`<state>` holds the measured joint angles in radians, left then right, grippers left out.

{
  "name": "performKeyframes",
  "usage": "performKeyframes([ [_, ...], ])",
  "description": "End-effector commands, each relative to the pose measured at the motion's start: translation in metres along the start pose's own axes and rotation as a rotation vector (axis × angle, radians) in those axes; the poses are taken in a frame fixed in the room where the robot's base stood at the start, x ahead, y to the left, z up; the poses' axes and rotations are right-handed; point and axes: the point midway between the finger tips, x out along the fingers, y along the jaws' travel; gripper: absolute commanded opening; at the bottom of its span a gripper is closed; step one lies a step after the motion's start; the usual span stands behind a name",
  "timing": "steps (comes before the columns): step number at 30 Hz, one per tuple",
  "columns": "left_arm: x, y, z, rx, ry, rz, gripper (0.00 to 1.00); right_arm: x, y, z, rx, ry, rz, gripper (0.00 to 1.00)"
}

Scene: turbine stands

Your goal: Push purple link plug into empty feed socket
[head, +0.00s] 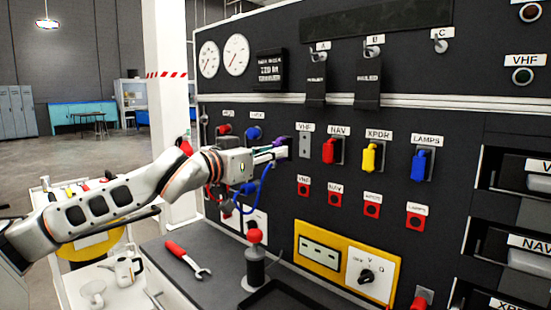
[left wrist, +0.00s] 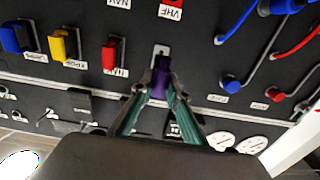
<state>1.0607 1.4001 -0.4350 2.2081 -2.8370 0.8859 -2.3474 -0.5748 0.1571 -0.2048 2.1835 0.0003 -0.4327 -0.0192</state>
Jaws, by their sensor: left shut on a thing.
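The purple link plug (left wrist: 160,78) is held between the fingertips of my left gripper (left wrist: 160,92); a bit of the plug also shows in the head view (head: 282,141). The left gripper (head: 284,151) is shut on it in front of the black panel. The empty feed socket (head: 304,147), a grey plate under a VHF label, is just right of the fingertips. In the left wrist view the socket (left wrist: 160,50) lies straight beyond the plug's tip. I cannot tell whether plug and socket touch. My right gripper is not in view.
A red plug (head: 328,151), a yellow plug (head: 369,157) and a blue plug (head: 418,165) sit in the sockets to the right. A blue cable (head: 262,187) hangs below the gripper. A red-handled wrench (head: 188,258) and a red-knobbed lever (head: 254,237) are on the bench below.

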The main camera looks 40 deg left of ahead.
Motion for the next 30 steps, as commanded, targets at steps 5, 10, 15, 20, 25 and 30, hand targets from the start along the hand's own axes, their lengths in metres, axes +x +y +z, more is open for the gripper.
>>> performKeyframes([
  [5, 0.013, 0.000, -0.007, -0.004, 0.009, 0.000, 0.00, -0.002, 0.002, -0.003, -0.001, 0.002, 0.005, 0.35],
  [10, 0.029, 0.001, -0.004, -0.002, 0.005, 0.000, 0.00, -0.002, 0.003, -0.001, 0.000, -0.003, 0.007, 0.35],
  [15, 0.040, 0.001, -0.001, -0.001, 0.001, 0.000, 0.00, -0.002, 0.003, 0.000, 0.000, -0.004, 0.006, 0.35],
  [20, 0.043, 0.001, -0.002, 0.001, 0.001, 0.000, 0.00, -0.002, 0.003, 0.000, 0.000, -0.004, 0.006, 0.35],
  [25, 0.044, 0.001, -0.001, 0.001, 0.000, 0.000, 0.00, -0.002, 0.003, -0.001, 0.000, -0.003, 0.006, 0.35],
  [30, 0.044, 0.001, -0.001, 0.001, -0.001, 0.000, 0.00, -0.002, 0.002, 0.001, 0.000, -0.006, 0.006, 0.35],
])
